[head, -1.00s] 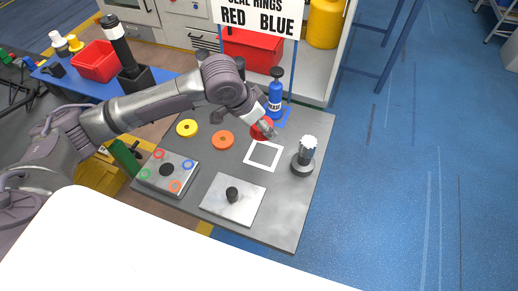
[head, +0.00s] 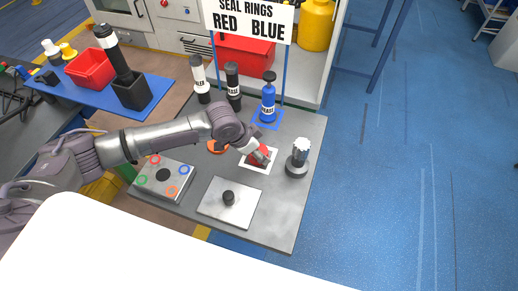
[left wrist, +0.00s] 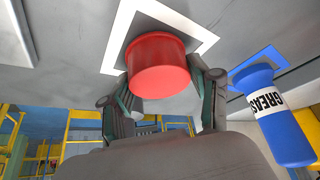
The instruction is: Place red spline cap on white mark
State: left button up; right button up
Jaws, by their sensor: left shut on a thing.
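The red spline cap (head: 258,156) is held in my left gripper (head: 257,153) over the white mark (head: 256,170), a white square outline on the grey table. The left wrist view shows the red cap (left wrist: 158,65) as a short cylinder between the two fingers of my left gripper (left wrist: 162,80). There the cap overlaps the inside of the white outline (left wrist: 117,35). I cannot tell whether the cap touches the table. My right gripper is in neither view.
A splined grey post (head: 299,158) stands right of the mark. A blue grease bottle (head: 268,103) stands behind it. A metal plate with a black knob (head: 228,213) lies in front. A box with coloured rings (head: 163,177) and an orange ring (head: 216,147) are to the left.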

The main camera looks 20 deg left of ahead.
pick_arm(q)
jog(key=o, duration=0.8)
jog(key=shift+f, duration=0.1)
jog(key=b+v, duration=0.1)
jog(key=v, duration=1.1)
jog(key=shift+a, duration=0.1)
